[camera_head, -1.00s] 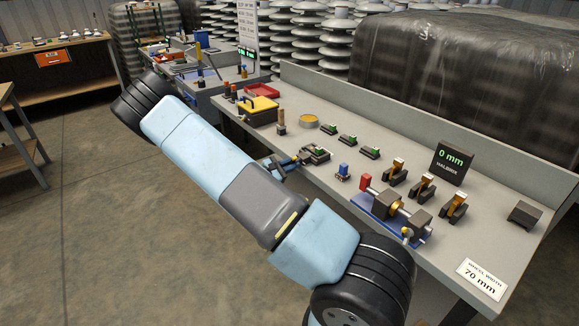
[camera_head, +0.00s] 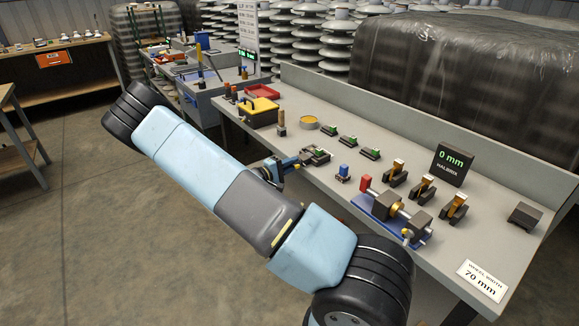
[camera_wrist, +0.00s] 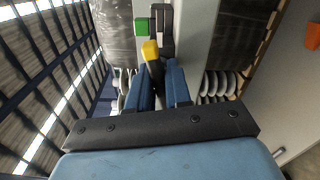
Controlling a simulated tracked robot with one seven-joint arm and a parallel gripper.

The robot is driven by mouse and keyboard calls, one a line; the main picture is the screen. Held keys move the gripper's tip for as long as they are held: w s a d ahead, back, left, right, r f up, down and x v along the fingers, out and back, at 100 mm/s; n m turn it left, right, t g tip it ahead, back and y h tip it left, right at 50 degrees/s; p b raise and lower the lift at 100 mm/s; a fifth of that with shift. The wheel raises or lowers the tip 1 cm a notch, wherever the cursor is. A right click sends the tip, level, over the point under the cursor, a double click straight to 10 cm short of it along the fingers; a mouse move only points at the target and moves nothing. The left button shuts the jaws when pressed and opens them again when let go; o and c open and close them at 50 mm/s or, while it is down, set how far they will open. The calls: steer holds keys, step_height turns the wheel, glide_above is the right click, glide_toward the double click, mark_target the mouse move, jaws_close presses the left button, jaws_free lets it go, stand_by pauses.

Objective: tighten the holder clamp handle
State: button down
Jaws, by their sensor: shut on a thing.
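The holder clamp (camera_head: 316,156) is a small dark fixture with a green part, on the near side of the bench. In the wrist view, its dark body and green block (camera_wrist: 142,25) show beyond my fingers. The clamp handle (camera_wrist: 150,50) has a yellow end and a dark shaft that runs down between my blue fingers. My gripper (camera_wrist: 161,70) is shut on this handle. In the head view, my gripper (camera_head: 287,164) reaches the clamp from the left, partly hidden behind my arm. The exact finger contact is hard to see.
A blue-based fixture (camera_head: 362,206) with a red block stands to the right. A small blue-topped part (camera_head: 343,172), green-topped blocks (camera_head: 370,153) and clamps with orange levers (camera_head: 422,188) stand nearby. A display (camera_head: 453,164) reads 0 mm. A yellow box (camera_head: 259,113) is farther left.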

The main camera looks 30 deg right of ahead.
steer(key=shift+s+f+m, duration=0.2)
steer(key=shift+s+m, duration=0.05)
steer(key=shift+m, duration=0.85)
steer(key=c, duration=1.2)
jaws_free()
steer(key=shift+w, duration=0.1)
steer(key=shift+o, duration=0.2)
steer(key=shift+r, duration=0.1)
steer(key=shift+w, duration=0.1)
steer(key=s+a, duration=0.2)
steer(key=a, duration=1.1)
steer(key=shift+s+a, duration=0.35)
